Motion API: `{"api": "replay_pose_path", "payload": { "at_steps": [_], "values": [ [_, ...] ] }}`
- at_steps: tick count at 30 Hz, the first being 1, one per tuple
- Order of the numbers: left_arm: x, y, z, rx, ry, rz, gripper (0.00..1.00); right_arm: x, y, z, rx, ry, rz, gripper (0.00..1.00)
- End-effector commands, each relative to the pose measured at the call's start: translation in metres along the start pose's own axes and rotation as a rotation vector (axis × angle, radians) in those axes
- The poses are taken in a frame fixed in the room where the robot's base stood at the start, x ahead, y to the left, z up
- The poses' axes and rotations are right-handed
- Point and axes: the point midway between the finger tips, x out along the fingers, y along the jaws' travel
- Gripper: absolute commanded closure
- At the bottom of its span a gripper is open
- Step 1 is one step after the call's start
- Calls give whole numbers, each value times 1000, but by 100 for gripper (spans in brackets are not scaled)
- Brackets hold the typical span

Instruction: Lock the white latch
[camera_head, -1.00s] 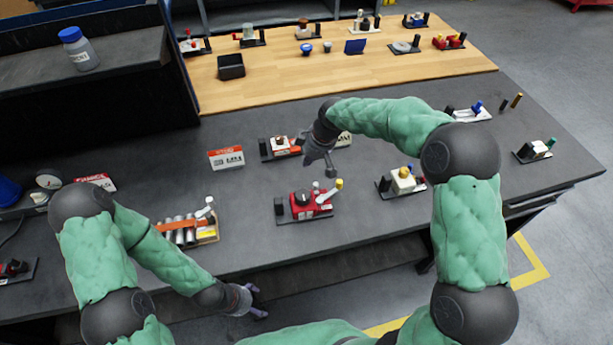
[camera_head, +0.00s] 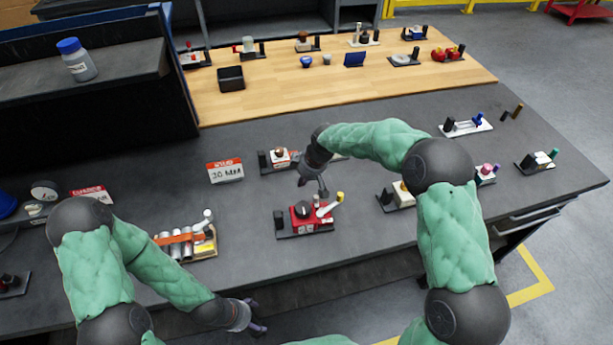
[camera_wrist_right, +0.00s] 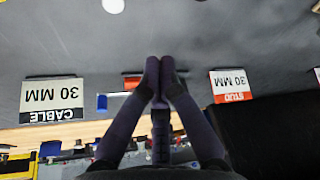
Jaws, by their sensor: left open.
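A red device (camera_head: 301,217) on a dark base stands on the grey table, with a round black knob and a white latch lever (camera_head: 327,208) at its right, beside a yellow-tipped post. My right gripper (camera_head: 325,190) is just above and behind this device in the head view; I cannot tell whether it touches it. In the right wrist view its fingertips (camera_wrist_right: 159,68) are together with nothing visible between them. My left gripper (camera_head: 257,316) is open and empty at the table's front edge, away from the device. The latch is not clearly seen in the wrist view.
A box of grey cylinders (camera_head: 182,243) with a white handle stands to the left. A device with a white block (camera_head: 281,157) is behind, and another (camera_head: 404,197) is to the right, partly behind my arm. A red-and-white sign (camera_head: 225,171) stands behind left.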

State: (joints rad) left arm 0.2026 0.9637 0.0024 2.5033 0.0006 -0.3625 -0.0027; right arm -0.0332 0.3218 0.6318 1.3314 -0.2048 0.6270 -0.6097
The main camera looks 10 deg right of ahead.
Motion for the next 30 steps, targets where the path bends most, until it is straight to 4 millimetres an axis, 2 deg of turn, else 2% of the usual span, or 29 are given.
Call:
{"api": "replay_pose_path", "payload": {
  "at_steps": [3,9,11,19,30],
  "values": [
    [3,-1,0,0,0,0,23,21,0,0,0,-1,-1,100],
    [6,-2,0,0,0,0,23,49,0,1,0,-1,0,100],
    [6,-2,0,0,0,0,23,41,2,8,2,2,3,100],
    [6,-2,0,0,0,0,23,33,1,32,1,1,1,100],
    [6,-2,0,0,0,0,23,31,0,37,0,1,1,100]
  ]
}}
